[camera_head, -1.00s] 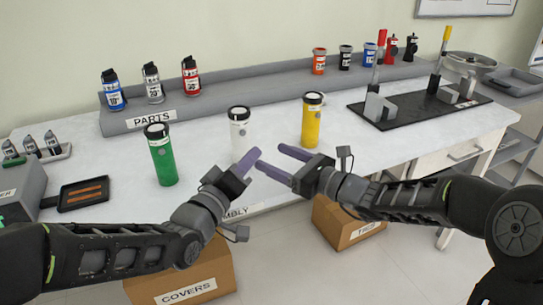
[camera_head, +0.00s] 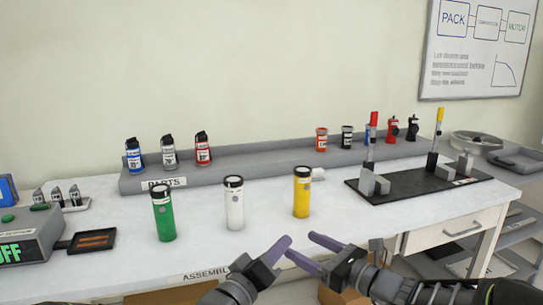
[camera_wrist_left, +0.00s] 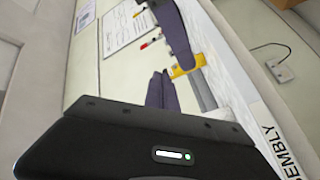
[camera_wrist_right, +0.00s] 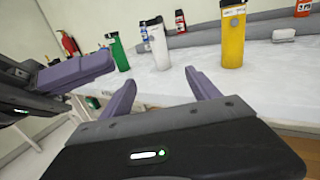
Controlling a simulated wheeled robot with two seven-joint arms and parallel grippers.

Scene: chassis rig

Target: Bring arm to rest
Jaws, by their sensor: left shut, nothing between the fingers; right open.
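My left gripper (camera_head: 286,241) is at the bottom middle of the head view, before the front part of the workbench. Its purple fingers are closed together with nothing between them, as the left wrist view (camera_wrist_left: 160,92) shows. My right gripper (camera_head: 299,244) is just right of it, its two purple fingers apart and empty. The right wrist view (camera_wrist_right: 160,77) shows this gap clearly, with the left gripper's fingers (camera_wrist_right: 80,72) close at its left. The fingertips of both grippers look very near each other; I cannot tell whether they touch.
Green (camera_head: 163,214), white (camera_head: 234,205) and yellow (camera_head: 302,194) canisters stand upright on the workbench (camera_head: 120,262) beyond the grippers. A black fixture plate (camera_head: 410,187) with upright levers is at right. A grey parts shelf (camera_head: 250,172) runs along the back.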

